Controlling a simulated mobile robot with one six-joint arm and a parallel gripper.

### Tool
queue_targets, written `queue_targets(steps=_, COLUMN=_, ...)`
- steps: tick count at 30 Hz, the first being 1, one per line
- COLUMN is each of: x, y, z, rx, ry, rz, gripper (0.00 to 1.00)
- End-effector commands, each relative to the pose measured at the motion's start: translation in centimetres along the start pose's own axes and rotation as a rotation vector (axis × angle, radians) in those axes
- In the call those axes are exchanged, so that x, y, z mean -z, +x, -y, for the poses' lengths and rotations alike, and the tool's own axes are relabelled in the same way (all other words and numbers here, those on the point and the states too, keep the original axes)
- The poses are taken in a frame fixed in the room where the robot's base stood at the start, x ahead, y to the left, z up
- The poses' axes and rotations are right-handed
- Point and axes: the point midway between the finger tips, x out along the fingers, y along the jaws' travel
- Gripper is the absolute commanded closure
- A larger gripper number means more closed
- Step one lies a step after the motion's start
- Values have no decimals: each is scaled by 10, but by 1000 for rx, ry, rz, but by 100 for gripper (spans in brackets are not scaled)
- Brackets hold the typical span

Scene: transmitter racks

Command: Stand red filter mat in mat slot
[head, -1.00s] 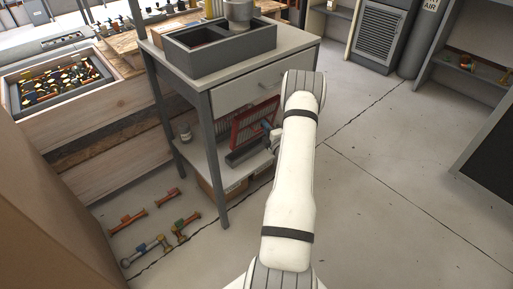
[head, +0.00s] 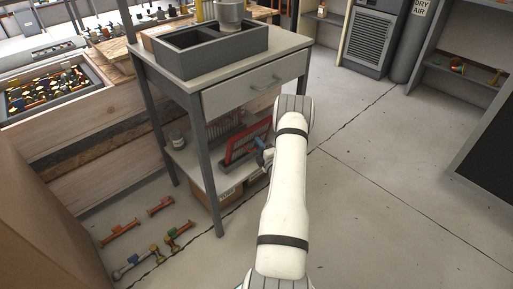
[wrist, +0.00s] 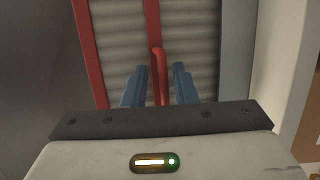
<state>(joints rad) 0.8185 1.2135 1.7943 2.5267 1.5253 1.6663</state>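The red filter mat (head: 245,143) has a red frame around a grey ribbed panel. In the head view it stands on edge, leaning slightly, on the cart's lower shelf. In the wrist view the mat's frame (wrist: 88,45) and red handle (wrist: 158,72) are close ahead. My gripper (wrist: 158,84) has its blue fingers apart on either side of the handle, with a gap visible at each side. It also shows in the head view (head: 264,154).
The cart's lower shelf (head: 190,168) also holds a small jar (head: 177,139) and another ribbed panel (head: 222,124) behind the mat. Cart legs (head: 207,190) and the drawer (head: 255,85) above bound the space.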

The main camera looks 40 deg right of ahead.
Motion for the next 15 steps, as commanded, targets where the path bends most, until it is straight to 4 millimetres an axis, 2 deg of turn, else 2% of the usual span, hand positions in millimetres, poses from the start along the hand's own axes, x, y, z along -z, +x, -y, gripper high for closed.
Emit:
queue_targets(steps=7, x=0, y=0, z=0, rx=0, ry=0, rz=0, gripper=71)
queue_targets(steps=10, x=0, y=0, z=6, rx=1, ry=0, rz=0, gripper=71)
queue_targets(steps=15, x=0, y=-25, z=1, rx=3, ry=3, rz=2, gripper=71)
